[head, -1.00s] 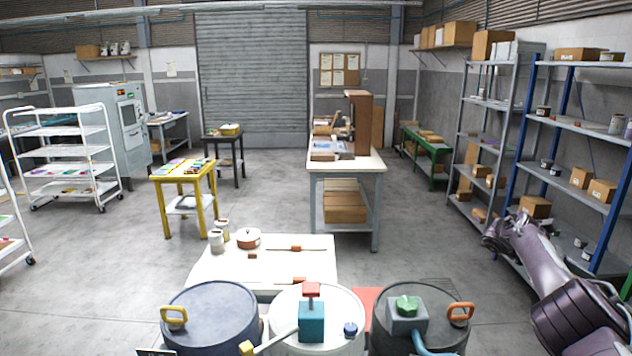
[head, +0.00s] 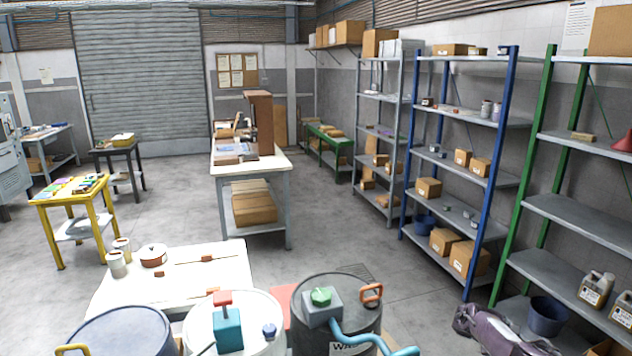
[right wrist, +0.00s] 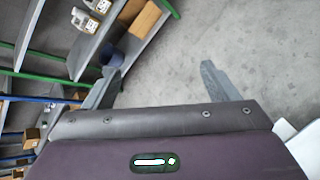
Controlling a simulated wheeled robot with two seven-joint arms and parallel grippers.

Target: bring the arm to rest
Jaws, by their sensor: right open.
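My right arm (head: 498,332) shows in the head view only as a dark purple part low at the bottom right, beside the foot of the green-posted shelf. Its fingers are not clear there. In the right wrist view my right gripper (right wrist: 158,82) is open, its two grey fingers wide apart with bare floor between them and nothing held. My left gripper is not in view.
A green-posted shelf (head: 573,212) with jugs and a blue bucket (head: 547,315) stands close to my right arm. Drums, including a dark one (head: 350,318), stand in front. A white table (head: 205,272) is behind them. Open floor (head: 350,240) lies between table and shelves.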

